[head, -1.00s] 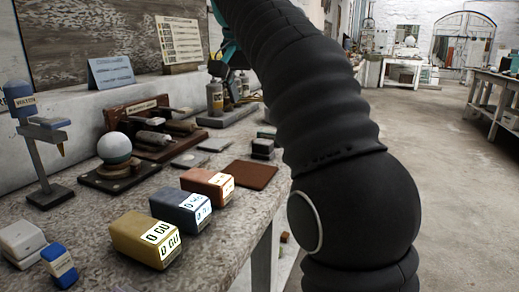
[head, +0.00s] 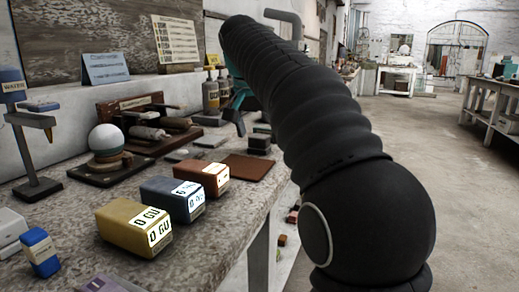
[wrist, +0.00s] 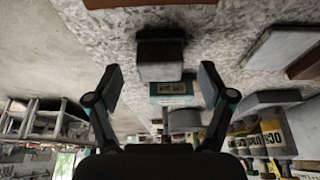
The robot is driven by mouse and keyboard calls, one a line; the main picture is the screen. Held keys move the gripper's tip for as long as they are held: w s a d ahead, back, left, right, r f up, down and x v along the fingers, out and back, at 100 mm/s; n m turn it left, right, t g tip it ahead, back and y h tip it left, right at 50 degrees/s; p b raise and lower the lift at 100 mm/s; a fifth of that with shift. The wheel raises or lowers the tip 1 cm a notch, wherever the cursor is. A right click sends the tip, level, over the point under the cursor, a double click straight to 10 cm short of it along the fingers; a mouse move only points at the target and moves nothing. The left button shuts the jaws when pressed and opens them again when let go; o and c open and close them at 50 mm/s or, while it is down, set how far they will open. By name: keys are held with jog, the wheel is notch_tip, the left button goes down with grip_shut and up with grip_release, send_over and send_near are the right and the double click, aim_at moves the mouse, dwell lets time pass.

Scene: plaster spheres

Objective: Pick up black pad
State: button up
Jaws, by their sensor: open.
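A small black block (head: 259,141), which looks like the black pad, lies on the stone bench near its right edge in the head view. In the wrist view, a dark block with a grey face (wrist: 160,60) sits between and beyond the fingertips, apart from them; it appears to be the same one. My gripper (head: 238,115) is over the bench, partly hidden by my arm in the head view. The wrist view shows its two fingers (wrist: 161,88) spread wide with nothing between them.
A teal labelled box (wrist: 172,88) lies close to the dark block. A brown flat plate (head: 247,167) and orange, blue and yellow blocks (head: 133,222) are nearer on the bench. Bottles (head: 211,95) stand behind. Open floor lies to the right.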

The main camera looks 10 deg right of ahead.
jog(key=shift+x, duration=0.9)
jog(key=c, duration=1.1)
jog(key=shift+r, duration=0.1)
jog(key=shift+r, duration=0.55)
notch_tip(320, 180, up, 3)
jog(key=shift+f+p, duration=0.1)
jog(key=shift+p, duration=0.85)
jog(key=s+d+r, duration=0.1)
jog(key=d+r, duration=0.1)
jog(key=d, duration=0.1)
jog(key=s+d+r+p, duration=0.1)
jog(key=d+r, duration=0.1)
jog(key=d, duration=0.2)
jog(key=s+d+r+p, duration=0.1)
jog(key=d+r, duration=0.2)
jog(key=d, duration=0.1)
jog(key=shift+s, duration=0.2)
